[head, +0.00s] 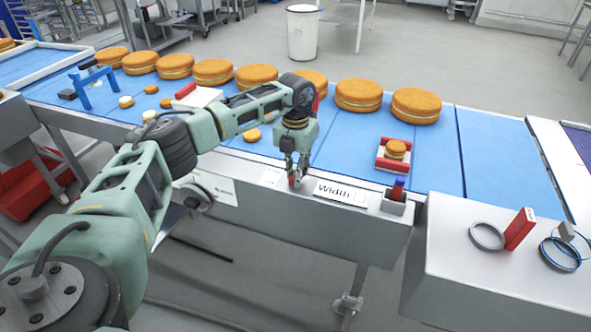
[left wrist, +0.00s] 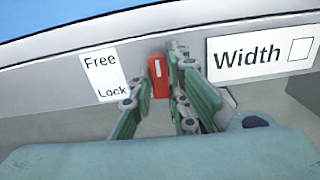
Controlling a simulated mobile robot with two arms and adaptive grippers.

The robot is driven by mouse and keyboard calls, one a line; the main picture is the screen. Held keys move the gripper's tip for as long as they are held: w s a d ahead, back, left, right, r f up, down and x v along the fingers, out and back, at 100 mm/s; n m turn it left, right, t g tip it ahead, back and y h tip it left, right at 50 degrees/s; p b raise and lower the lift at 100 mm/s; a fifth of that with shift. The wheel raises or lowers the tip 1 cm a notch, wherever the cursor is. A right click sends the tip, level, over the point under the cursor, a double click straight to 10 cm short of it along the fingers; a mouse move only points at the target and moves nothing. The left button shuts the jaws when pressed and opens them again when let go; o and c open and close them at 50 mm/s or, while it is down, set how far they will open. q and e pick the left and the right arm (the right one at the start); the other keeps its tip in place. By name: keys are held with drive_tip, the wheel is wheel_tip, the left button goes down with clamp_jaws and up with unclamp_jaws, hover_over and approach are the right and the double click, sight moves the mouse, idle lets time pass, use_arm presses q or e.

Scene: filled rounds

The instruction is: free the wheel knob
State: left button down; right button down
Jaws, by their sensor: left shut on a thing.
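A small red knob (left wrist: 159,78) with a white line stands out from the grey side of the conveyor. A white label (left wrist: 103,78) reading "Free" above and "Lock" below is just left of it. My left gripper (left wrist: 160,88) is shut on the red knob, one finger on each side. In the head view the left gripper (head: 296,180) points down at the conveyor's front side, and a bit of red shows at its tips. A handwheel (head: 197,197) shows on the conveyor's front farther left, partly hidden by my arm. My right gripper is not in view.
A "Width" label (head: 341,192) is right of the gripper. Large round filled cakes (head: 358,95) line the belt's far side. A grey box (head: 500,262) with rings stands at right.

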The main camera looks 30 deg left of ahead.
use_arm(q)
drive_tip(key=shift+w+r+n, duration=0.1)
drive_tip(key=shift+n, duration=0.4)
drive_tip(key=c, duration=1.7)
unclamp_jaws()
wheel_tip(320, 180, up, 12)
